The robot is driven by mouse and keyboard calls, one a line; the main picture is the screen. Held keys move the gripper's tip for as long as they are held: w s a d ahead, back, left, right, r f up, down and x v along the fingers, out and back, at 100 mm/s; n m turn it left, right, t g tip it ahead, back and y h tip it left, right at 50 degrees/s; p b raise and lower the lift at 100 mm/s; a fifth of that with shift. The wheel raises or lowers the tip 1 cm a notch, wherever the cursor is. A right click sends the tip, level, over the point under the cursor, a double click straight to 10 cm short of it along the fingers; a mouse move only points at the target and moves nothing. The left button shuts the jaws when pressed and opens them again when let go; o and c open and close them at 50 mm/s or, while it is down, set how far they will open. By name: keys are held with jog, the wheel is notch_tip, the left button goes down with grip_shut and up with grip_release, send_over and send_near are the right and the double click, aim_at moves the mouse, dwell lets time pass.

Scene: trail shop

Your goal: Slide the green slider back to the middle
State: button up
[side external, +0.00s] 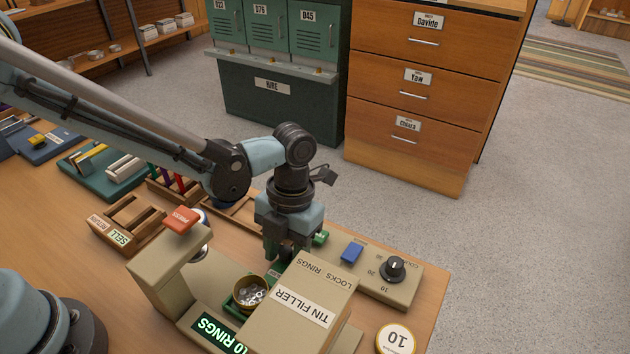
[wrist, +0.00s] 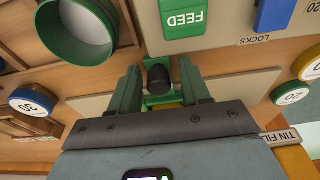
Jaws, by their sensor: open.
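A small green part with a dark round knob, which looks like the green slider (wrist: 160,101), sits on the beige tin filler machine in the wrist view. My gripper (wrist: 160,67) is open there, with one finger on each side of the knob. I cannot tell whether either finger touches it. In the side view my gripper (side external: 281,246) points down behind the tin filler box (side external: 303,298), close to the machine's top. The slider is mostly hidden there by the fingers and the box.
A green FEED button (wrist: 185,18) and a blue button (wrist: 275,14) lie near the fingers. The machine also has a black dial (side external: 394,268) and a red-topped post (side external: 181,220). A tin of rings (side external: 251,291) stands beside the box. Wooden trays (side external: 128,220) lie at the left.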

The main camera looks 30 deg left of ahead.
jog(key=shift+r, duration=3.5)
jog(key=shift+a+r, duration=0.1)
jog(key=s+a+r+m+t, duration=0.1)
jog(key=a+r+m+t, duration=0.2)
jog(key=a+m, duration=0.6)
jog(key=s+a+r+m+t, duration=0.2)
jog(key=a+m+t, duration=0.4)
jog(key=m, duration=2.1)
jog(key=a+r, duration=0.1)
jog(key=a, duration=0.3)
jog(key=shift+a, duration=0.2)
